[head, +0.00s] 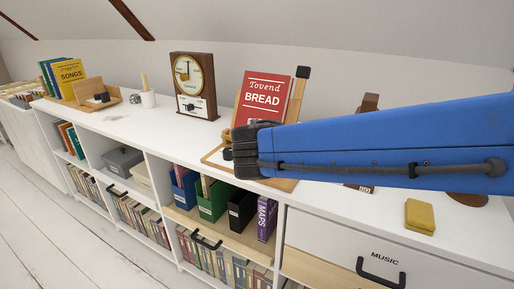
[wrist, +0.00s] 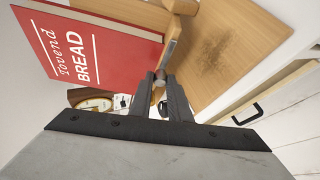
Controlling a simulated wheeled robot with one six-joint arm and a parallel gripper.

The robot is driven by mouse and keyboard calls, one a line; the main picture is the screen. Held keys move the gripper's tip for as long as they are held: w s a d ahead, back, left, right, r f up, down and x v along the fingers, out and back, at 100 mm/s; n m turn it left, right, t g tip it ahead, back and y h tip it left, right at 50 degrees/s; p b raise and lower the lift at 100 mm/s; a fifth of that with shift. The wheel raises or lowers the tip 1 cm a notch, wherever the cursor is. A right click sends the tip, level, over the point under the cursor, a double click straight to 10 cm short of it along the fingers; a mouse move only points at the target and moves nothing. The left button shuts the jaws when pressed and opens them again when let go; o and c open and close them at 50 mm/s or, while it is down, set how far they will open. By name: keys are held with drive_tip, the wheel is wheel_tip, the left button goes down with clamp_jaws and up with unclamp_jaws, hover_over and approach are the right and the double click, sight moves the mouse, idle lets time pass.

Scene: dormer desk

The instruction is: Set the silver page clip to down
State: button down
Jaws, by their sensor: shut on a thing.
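The red book titled "Tovend BREAD" (head: 265,97) leans on a wooden book stand on the white cabinet top. It also shows at the left of the wrist view (wrist: 85,48). In the wrist view the silver page clip (wrist: 170,47) is a narrow grey bar at the book's lower edge, by a rounded wooden piece of the stand (wrist: 180,7). My gripper (wrist: 160,80) is shut on the clip's end. In the head view my gripper (head: 233,153) is at the book's lower left, and my blue arm hides the stand's lower part and the clip.
A wooden clock (head: 194,84) stands left of the book. A white cup (head: 148,98) and yellow book "SONGS" (head: 69,72) are farther left. A yellow block (head: 419,216) lies at right. Below are open shelves and a "MUSIC" drawer with a black handle (head: 381,273).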

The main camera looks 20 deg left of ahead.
drive_tip(key=shift+f, duration=0.1)
drive_tip(key=c, duration=1.7)
unclamp_jaws()
drive_tip(key=shift+o, duration=0.2)
drive_tip(key=v, duration=1.7)
drive_tip(key=shift+s, duration=0.2)
drive_tip(key=shift+d, duration=0.1)
